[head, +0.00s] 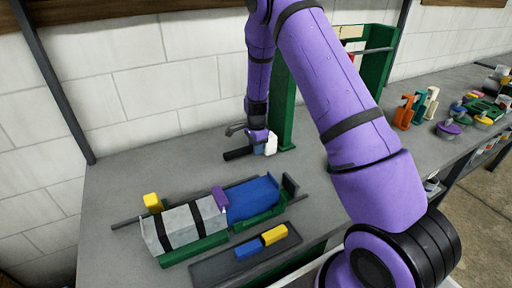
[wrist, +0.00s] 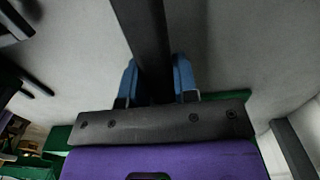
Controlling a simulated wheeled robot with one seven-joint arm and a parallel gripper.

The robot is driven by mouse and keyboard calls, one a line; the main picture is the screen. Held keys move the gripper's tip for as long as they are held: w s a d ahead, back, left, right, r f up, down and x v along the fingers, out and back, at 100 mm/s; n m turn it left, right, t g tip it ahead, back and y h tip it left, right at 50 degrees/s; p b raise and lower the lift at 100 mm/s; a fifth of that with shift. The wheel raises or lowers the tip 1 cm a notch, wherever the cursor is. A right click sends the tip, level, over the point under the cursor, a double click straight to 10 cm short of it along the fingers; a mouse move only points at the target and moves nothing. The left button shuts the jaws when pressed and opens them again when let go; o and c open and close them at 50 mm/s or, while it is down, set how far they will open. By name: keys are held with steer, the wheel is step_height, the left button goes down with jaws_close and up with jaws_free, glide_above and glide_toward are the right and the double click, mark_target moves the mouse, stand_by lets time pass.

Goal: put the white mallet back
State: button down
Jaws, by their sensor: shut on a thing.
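My gripper (head: 259,148) is shut on the dark handle of the white mallet, over the back of the grey bench. The mallet's white head (head: 271,143) shows just right of the fingers. Its black handle (head: 239,153) sticks out to the left. In the wrist view the dark handle (wrist: 147,35) runs between the two blue fingertips (wrist: 156,82); the white head is not visible there. I cannot tell whether the mallet touches the bench. A green post frame (head: 284,112) stands close to the right of the mallet, partly hidden by my arm.
A green jig (head: 195,247) with a strapped grey duct piece (head: 183,228) and a blue piece (head: 252,197) lies in front. A dark tray (head: 216,270) holds blue and yellow blocks. Orange, green and white tools (head: 405,111) stand at right. The back left bench is clear.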

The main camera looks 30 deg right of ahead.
steer(key=c, duration=0.9)
jaws_free()
steer(key=shift+f, duration=0.1)
